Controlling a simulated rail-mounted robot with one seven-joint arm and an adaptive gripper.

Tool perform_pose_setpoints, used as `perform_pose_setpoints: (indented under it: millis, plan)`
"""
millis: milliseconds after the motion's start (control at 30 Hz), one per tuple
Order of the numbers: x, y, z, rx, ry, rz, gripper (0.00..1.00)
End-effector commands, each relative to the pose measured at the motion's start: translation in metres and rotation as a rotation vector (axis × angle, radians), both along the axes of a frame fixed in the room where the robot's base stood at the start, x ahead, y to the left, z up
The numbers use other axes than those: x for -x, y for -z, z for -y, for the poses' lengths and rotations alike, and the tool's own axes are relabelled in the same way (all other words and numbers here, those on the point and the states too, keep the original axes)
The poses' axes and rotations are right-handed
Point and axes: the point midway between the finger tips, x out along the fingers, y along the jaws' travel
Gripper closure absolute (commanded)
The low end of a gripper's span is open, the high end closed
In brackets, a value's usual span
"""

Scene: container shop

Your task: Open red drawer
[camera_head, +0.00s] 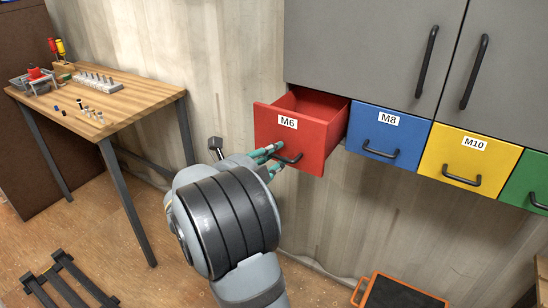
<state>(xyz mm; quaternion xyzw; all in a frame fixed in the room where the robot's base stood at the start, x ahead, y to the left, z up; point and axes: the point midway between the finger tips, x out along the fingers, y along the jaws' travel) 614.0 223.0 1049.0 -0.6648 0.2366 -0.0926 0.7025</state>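The red drawer (291,136), labelled M6, sits under the grey wall cabinet at the left end of a row of drawers. It is pulled out from the row, and part of its inside shows from above. It has a dark handle (291,159) low on its front. My gripper (272,160) has teal-green fingers at the left part of this handle. The fingers are small in view and partly hidden by my wrist, so I cannot tell whether they grip the handle.
Blue (388,134), yellow (468,158) and green (528,182) drawers are shut to the right. The grey cabinet (365,45) is above. A wooden workbench (140,98) with small parts stands left. An orange-edged dark item (398,294) and a black frame (68,284) are below on the floor.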

Motion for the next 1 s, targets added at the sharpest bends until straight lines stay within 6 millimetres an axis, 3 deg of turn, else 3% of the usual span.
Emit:
perform_pose_setpoints:
  millis: [367,800,1000]
  plan:
    - [0.005,0.001,-0.002,-0.002,0.002,-0.003,0.73]
    - [0.077,-0.018,-0.039,-0.002,-0.001,-0.003,0.73]
    - [0.099,-0.023,-0.050,-0.002,0.001,-0.001,0.73]
